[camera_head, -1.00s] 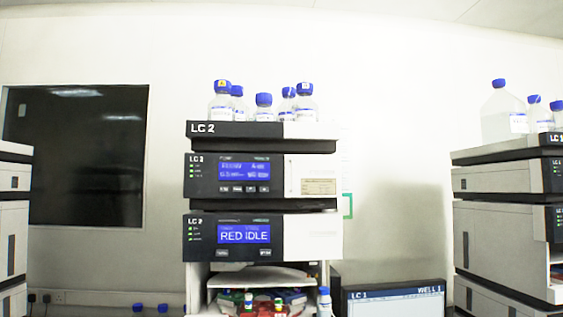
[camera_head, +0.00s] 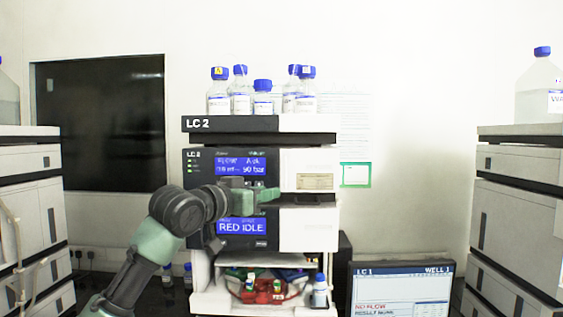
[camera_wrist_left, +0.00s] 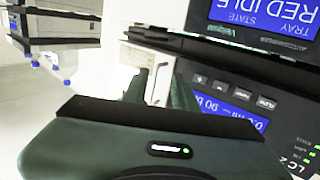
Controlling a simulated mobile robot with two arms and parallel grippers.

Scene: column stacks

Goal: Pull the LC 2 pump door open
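The LC 2 pump module (camera_head: 230,155) is in the middle of the LC 2 stack, with a blue pressure display on the left. Its pale pump door (camera_head: 310,163) on the right looks closed. My left gripper (camera_head: 270,195) is in front of the module's lower part, near the door's left edge, and partly covers its buttons. In the left wrist view the left gripper (camera_wrist_left: 158,85) has its fingers apart. My right gripper is not in view.
Blue-capped bottles (camera_head: 263,100) stand on top of the stack. The RED IDLE module (camera_head: 305,230) is below the pump, above an open tray bay (camera_head: 265,288). A monitor (camera_head: 400,288) stands to the lower right. Other stacks flank at left (camera_head: 30,190) and right (camera_head: 520,200).

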